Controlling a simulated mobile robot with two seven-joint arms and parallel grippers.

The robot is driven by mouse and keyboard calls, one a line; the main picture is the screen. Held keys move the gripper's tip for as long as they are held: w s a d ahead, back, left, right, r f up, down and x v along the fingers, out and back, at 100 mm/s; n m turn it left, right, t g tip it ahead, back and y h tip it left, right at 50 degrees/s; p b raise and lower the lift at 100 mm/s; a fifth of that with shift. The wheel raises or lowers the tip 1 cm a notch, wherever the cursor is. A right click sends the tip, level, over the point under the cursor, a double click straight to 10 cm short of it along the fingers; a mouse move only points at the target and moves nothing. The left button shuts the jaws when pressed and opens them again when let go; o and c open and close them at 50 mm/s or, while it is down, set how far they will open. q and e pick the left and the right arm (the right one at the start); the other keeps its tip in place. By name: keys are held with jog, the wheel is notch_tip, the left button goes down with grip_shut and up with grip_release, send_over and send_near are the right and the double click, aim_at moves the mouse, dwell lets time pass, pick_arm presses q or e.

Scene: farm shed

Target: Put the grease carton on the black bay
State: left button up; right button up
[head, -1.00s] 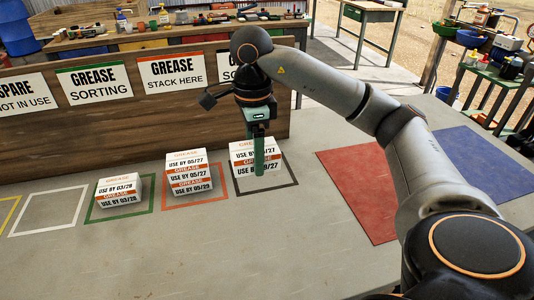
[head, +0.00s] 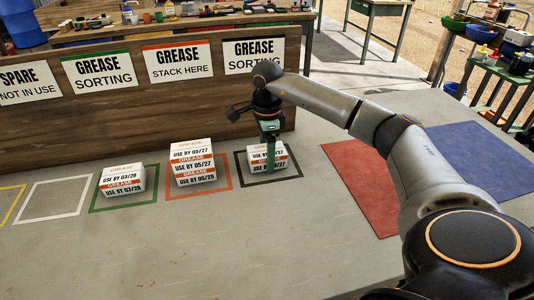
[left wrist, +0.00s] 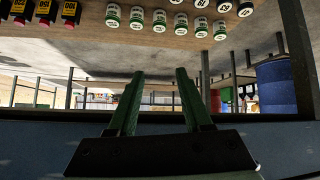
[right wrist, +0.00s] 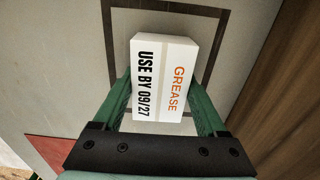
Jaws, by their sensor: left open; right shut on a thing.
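The grease carton (head: 283,159) is white with orange and black print; its top reads USE BY 09/27 in the right wrist view (right wrist: 163,75). My right gripper (head: 270,160) is shut on it from above, one finger on each side. The carton is upright inside the outline of the black bay (head: 297,178), in front of the black-edged GREASE SORTING sign (head: 252,55). Its base looks at or very close to the table; I cannot tell if it touches. My left gripper (left wrist: 160,78) is open and empty in the left wrist view, outside the head view.
A red-outlined bay (head: 228,187) left of the black one holds a stack of two cartons (head: 192,160). A green-outlined bay (head: 95,208) holds one carton (head: 122,179). A white bay (head: 50,203) is empty. Red (head: 360,185) and blue (head: 480,160) mats lie right. A wooden board (head: 120,125) stands behind.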

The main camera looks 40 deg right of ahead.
jog(key=o, duration=1.4)
jog(key=shift+f, duration=0.1)
notch_tip(320, 180, up, 12)
jog(key=shift+r+p, duration=0.2)
jog(key=shift+p, duration=0.45)
